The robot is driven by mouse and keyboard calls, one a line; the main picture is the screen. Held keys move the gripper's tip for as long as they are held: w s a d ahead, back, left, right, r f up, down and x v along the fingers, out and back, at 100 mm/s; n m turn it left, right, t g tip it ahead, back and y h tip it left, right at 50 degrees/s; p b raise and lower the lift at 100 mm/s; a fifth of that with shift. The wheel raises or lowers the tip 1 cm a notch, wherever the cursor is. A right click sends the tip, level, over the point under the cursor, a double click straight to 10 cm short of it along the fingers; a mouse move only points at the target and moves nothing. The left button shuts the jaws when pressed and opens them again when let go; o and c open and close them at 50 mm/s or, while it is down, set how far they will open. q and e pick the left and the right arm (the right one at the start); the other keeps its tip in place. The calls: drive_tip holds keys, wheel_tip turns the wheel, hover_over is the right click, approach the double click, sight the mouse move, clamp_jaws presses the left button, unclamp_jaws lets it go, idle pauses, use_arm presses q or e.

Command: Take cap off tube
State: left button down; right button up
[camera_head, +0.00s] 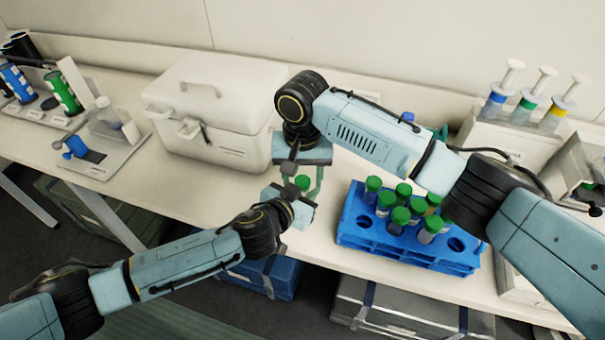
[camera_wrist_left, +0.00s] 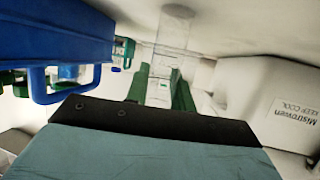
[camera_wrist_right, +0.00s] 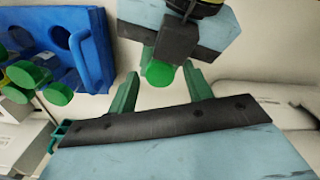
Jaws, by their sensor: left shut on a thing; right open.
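A clear tube (camera_wrist_left: 170,45) stands between the green fingers of my left gripper (camera_wrist_left: 160,72), which is shut on it. Its green cap (camera_head: 303,183) shows in the head view in front of the white box, and also in the right wrist view (camera_wrist_right: 160,73). My right gripper (camera_wrist_right: 170,62) is open, reaching down from above. Its two green fingers are on either side of the cap, with a visible gap in its wrist view. The cap appears to be on the tube, though their join is hidden. The left gripper body (camera_wrist_right: 195,30) is just beyond the cap.
A blue rack (camera_head: 400,248) with several green-capped tubes stands right of the grippers. A white cool box (camera_head: 212,110) stands behind left. Syringe-like items (camera_head: 540,90) stand back right. Other holders (camera_head: 100,140) are far left. The table's front edge runs near my left arm.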

wheel_tip(320, 180, up, 4)
drive_tip(key=shift+r, duration=0.2)
wheel_tip(320, 180, up, 3)
drive_tip(key=m, duration=0.3)
drive_tip(key=shift+r, duration=0.15)
drive_tip(key=shift+c, duration=0.2)
drive_tip(key=shift+f, duration=3.85)
drive_tip(key=shift+c, duration=0.5)
drive_tip(key=c, duration=0.9)
drive_tip(key=shift+n, duration=1.5)
